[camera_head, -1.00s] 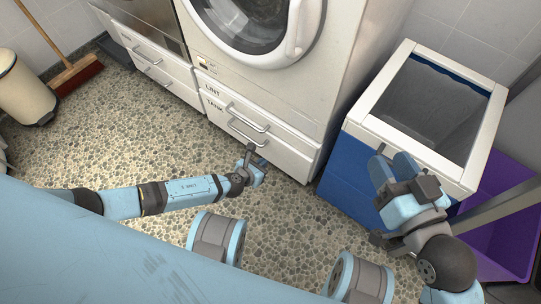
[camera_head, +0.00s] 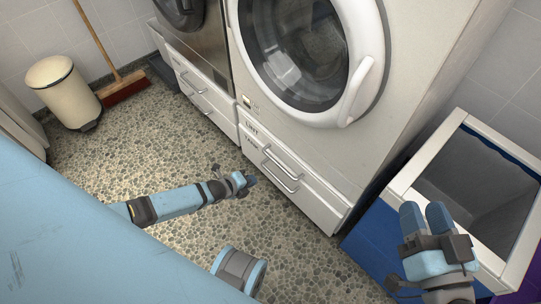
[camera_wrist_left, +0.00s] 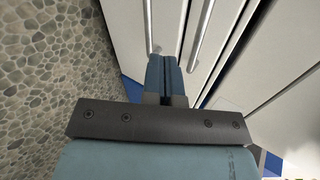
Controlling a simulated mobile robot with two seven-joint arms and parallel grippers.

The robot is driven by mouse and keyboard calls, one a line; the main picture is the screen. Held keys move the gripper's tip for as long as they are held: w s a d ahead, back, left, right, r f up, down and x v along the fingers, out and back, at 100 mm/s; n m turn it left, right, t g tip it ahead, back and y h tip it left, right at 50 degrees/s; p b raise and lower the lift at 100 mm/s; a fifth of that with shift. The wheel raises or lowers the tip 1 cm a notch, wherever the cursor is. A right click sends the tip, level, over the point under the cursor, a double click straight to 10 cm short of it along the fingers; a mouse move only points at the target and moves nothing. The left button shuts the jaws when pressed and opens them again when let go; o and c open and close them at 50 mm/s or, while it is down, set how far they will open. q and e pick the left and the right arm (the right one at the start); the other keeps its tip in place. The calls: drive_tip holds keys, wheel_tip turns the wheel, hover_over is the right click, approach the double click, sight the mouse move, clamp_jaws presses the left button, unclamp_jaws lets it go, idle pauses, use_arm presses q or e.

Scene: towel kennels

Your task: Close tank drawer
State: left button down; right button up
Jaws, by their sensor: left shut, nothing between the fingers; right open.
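The tank drawer (camera_head: 300,195), white with a bar handle, is the lower of two drawers under the white front-loading machine. Its front looks nearly flush with the drawer above; a small gap cannot be told. My left gripper (camera_head: 251,181) is shut and empty, low in front of the tank drawer's left part. In the left wrist view the shut fingers (camera_wrist_left: 164,62) point at the white drawer fronts, close to the tank drawer's handle (camera_wrist_left: 149,22); contact cannot be told. My right gripper (camera_head: 424,212) is open and empty, over the blue-sided bin.
The lint drawer (camera_head: 322,185) sits above the tank drawer. An open white-rimmed bin (camera_head: 410,170) stands at the right. A second machine (camera_head: 205,65) with drawers, a broom (camera_head: 125,88) and a cream bin (camera_head: 68,92) are at the left. The pebbled floor between is clear.

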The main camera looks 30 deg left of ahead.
sight(269, 171)
use_arm(q)
drive_tip(key=w+f+b, duration=0.1)
drive_tip(key=w+b, duration=0.1)
drive_tip(key=w, duration=0.1)
drive_tip(key=w+d+f+n+b, duration=0.1)
drive_tip(key=w+f+b, duration=0.1)
drive_tip(key=w+b, duration=0.1)
drive_tip(key=w+f+n+b, duration=0.1)
drive_tip(key=w+b, duration=0.1)
drive_tip(key=w, duration=0.3)
drive_tip(key=shift+w+d+f+t, duration=0.2)
drive_tip(key=shift+w+f+t, duration=0.1)
drive_tip(key=shift+t, duration=0.1)
drive_tip(key=shift+w+d+r+b, duration=0.15)
drive_tip(key=shift+w+d+b, duration=0.1)
drive_tip(key=shift+w+b, duration=0.3)
use_arm(e)
drive_tip(key=w+f+n, duration=0.1)
drive_tip(key=n, duration=0.1)
drive_tip(key=w+d+f+n, duration=0.1)
drive_tip(key=w+f, duration=0.1)
drive_tip(key=shift+n+t, duration=0.4)
drive_tip(key=shift+r+y, duration=0.1)
drive_tip(key=shift+y, duration=0.2)
